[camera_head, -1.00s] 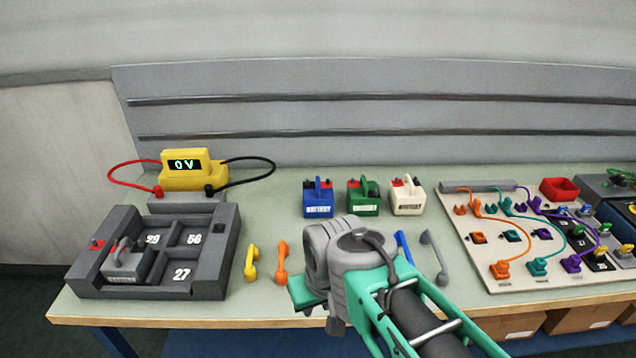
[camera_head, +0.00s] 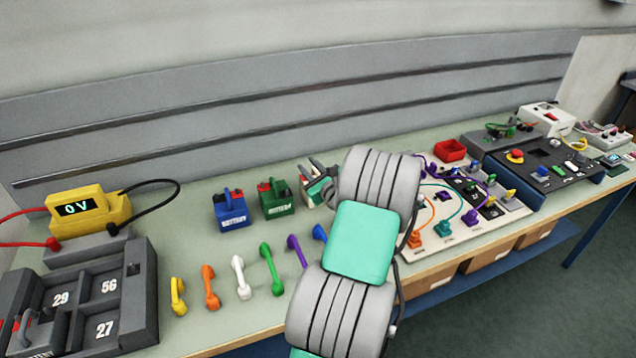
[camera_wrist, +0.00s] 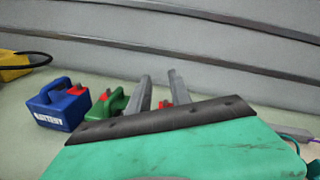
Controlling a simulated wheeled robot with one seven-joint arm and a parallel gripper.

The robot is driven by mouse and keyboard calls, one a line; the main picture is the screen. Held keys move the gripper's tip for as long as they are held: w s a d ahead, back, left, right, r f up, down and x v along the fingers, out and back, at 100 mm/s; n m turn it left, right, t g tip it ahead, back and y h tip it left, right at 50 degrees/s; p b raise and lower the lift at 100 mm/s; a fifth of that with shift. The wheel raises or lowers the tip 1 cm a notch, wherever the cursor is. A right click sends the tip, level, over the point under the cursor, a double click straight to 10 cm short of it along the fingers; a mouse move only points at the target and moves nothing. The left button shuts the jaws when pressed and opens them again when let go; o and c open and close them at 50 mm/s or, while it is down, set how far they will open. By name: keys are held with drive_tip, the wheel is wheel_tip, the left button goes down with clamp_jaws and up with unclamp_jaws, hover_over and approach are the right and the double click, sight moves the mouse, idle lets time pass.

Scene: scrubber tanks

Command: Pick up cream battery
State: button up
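The cream battery (camera_head: 306,196) stands on the bench to the right of the green battery, mostly hidden by my gripper and arm. My gripper (camera_head: 316,175) is at the cream battery, over its top. In the wrist view my gripper's two grey fingers (camera_wrist: 160,82) stand apart, with a small red part showing between them. The rest of the cream battery is hidden there behind the gripper body. I cannot tell whether the fingers touch it.
The green battery (camera_head: 277,203) and blue battery (camera_head: 232,213) stand to the left. Several coloured handles lie in front, such as the white one (camera_head: 240,278). The numbered grey tray (camera_head: 140,305) and yellow meter (camera_head: 92,212) are at left. A cable board (camera_head: 511,219) is at right.

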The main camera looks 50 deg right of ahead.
drive_tip(key=s+d+m+h, duration=0.2)
drive_tip(key=s+d+m, duration=0.1)
drive_tip(key=s+d, duration=0.1)
approach(317, 171)
drive_tip(key=x, duration=0.2)
drive_tip(key=p+x, duration=0.1)
drive_tip(key=x, duration=0.3)
drive_tip(key=p+x, duration=0.1)
drive_tip(key=x, duration=0.2)
drive_tip(key=shift+w+d+f, duration=0.15)
drive_tip(key=shift+w+f, duration=0.1)
drive_tip(key=shift+w, duration=0.1)
drive_tip(key=shift+c, duration=0.4)
clamp_jaws()
drive_tip(key=shift+d+r, duration=0.15)
drive_tip(key=shift+r, duration=0.1)
